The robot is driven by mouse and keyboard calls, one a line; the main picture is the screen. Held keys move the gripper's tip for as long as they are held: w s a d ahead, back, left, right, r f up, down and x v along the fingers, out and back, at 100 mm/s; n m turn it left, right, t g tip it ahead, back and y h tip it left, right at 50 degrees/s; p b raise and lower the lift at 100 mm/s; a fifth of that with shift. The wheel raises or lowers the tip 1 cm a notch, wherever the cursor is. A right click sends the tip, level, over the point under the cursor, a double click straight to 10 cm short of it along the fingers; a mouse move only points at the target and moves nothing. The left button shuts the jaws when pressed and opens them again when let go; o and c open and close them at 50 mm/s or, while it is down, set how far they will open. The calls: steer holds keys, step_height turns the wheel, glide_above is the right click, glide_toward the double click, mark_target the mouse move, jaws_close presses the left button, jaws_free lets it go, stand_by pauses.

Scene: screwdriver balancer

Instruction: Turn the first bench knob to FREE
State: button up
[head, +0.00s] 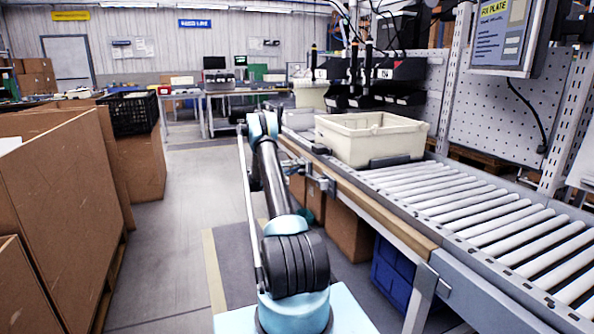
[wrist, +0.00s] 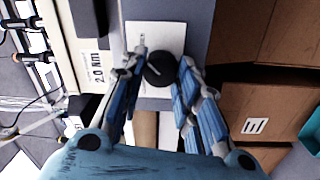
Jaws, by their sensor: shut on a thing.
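In the wrist view a round black knob (wrist: 165,69) with a pale pointer line sits on a white label plate (wrist: 146,37). The pointer line leans towards the plate's left side. The print on the plate is too small to read. My gripper (wrist: 158,77) has its blue-and-grey fingers on both sides of the knob and is shut on it. In the head view my arm reaches forward along the left side of the bench, and the knob cannot be made out there.
A roller conveyor (head: 470,205) runs along the right, with a cream tote (head: 365,140) on it. Blue bins (head: 392,272) stand beneath. Large brown boxes (head: 55,190) line the left, with open grey floor between. Cardboard boxes (wrist: 265,112) show right in the wrist view.

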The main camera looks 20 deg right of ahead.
steer(key=o, duration=1.1)
steer(key=shift+f, duration=0.15)
steer(key=shift+c, duration=0.2)
steer(key=a, duration=1.2)
steer(key=shift+s+f, duration=0.15)
steer(key=shift+f, duration=0.25)
steer(key=shift+r, duration=0.15)
